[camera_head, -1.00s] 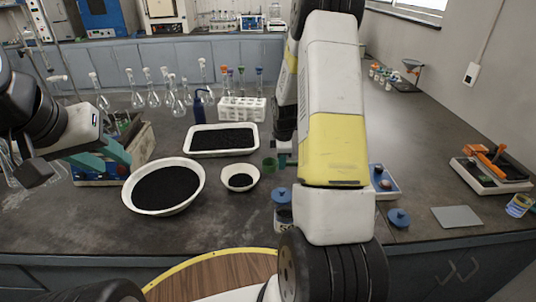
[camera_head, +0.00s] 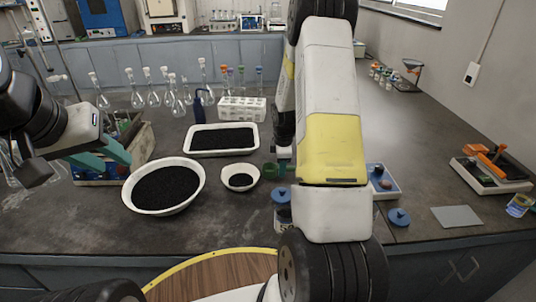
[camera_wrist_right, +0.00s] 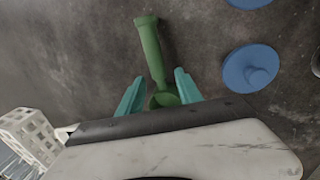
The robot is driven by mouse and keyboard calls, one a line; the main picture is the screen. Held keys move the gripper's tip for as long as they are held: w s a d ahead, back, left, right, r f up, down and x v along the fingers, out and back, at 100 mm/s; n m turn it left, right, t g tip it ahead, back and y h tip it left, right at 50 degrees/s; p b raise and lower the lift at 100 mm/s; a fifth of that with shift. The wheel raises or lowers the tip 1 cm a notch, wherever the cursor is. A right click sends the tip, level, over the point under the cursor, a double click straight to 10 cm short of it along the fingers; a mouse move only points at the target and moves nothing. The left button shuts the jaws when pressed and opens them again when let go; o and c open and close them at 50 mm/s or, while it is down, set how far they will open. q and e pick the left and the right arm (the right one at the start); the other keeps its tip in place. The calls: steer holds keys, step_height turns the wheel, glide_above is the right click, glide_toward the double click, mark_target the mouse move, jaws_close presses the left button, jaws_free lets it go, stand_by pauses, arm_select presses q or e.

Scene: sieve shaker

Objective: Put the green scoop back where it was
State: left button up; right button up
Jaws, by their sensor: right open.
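The green scoop (camera_wrist_right: 150,50) is in the right wrist view, its handle pointing up and its round bowl low between my right gripper's teal fingers. My right gripper (camera_wrist_right: 159,92) is open, with a finger on either side of the scoop; I cannot tell whether they touch it. In the head view a small part of the green scoop (camera_head: 270,170) shows beside the small white bowl, and my right arm hides most of the right gripper there. My left gripper (camera_head: 100,158) is at the left, over a box; its finger gap is unclear.
A large bowl (camera_head: 134,197), a small bowl (camera_head: 229,188) and a white tray (camera_head: 191,147) hold black grains. A white rack (camera_head: 225,108) stands behind. A blue-lidded jar (camera_head: 281,195) is close to my right arm. A blue lid (camera_head: 398,217) and grey plate (camera_head: 457,217) lie right.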

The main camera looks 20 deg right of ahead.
steer(key=s+a+r+m+t, duration=0.1)
steer(key=s+a+r+m, duration=0.15)
steer(key=r, duration=0.75)
steer(key=s+a+r+m, duration=0.15)
steer(key=s+r, duration=0.25)
steer(key=r, duration=0.7)
steer(key=s+a+r+m+t+y, duration=0.1)
steer(key=s+a+r+m, duration=0.2)
steer(key=s, duration=0.4)
steer(key=s+a+r+m+t+y, duration=0.1)
steer(key=s+a+r+m, duration=0.2)
steer(key=s, duration=0.4)
steer(key=s+a+r+m+t, duration=0.1)
steer(key=s+a+r+m, duration=0.3)
steer(key=s+r, duration=0.1)
steer(key=shift+s+r+y, duration=0.25)
steer(key=shift+s+y, duration=0.15)
steer(key=shift+s, duration=0.5)
steer(key=shift+a, duration=0.1)
